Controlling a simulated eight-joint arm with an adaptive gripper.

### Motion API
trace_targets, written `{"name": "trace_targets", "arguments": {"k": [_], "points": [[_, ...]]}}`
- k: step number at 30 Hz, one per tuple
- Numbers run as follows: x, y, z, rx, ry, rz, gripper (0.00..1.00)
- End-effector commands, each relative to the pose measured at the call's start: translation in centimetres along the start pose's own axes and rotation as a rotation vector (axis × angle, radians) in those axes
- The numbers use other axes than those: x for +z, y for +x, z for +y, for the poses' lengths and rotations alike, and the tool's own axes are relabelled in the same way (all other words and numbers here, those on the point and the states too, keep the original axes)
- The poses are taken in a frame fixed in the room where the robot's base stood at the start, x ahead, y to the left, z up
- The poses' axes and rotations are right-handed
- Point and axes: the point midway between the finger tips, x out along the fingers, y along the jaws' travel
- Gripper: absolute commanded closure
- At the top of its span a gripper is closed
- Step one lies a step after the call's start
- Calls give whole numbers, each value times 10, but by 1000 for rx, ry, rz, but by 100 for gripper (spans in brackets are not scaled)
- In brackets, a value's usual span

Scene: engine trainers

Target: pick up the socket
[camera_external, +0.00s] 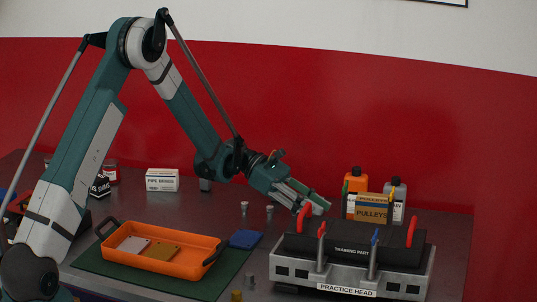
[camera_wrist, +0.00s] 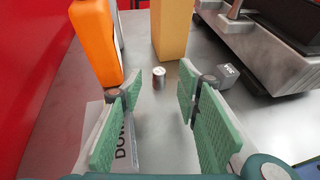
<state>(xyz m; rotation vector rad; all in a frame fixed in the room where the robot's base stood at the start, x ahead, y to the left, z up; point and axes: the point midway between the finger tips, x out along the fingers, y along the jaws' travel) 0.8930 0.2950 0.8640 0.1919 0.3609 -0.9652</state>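A small silver metal cylinder that looks like the socket (camera_wrist: 159,78) stands upright on the table in the wrist view. It is just beyond the fingertips and about midway between them. My gripper (camera_wrist: 157,98) is open, with nothing between its green pads. In the external view my gripper (camera_external: 313,207) reaches down behind the practice head. I cannot make out the socket there.
An orange bottle (camera_wrist: 95,42) and a tan box (camera_wrist: 171,30) stand close beyond the socket. A small grey block (camera_wrist: 228,75) lies to its right, near the practice head (camera_external: 350,264). An orange tray (camera_external: 190,264) sits on a green mat (camera_external: 217,283) at left.

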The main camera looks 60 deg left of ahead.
Motion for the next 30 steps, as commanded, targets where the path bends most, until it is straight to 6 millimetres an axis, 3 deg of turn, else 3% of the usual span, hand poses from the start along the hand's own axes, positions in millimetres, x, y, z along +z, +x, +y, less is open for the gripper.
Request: {"name": "trace_targets", "arguments": {"k": [10,22,30], "points": [[-1,3,0,0,0,0,67],[-5,44,1,-1,1,0,67],[-5,52,2,1,0,0,67]]}}
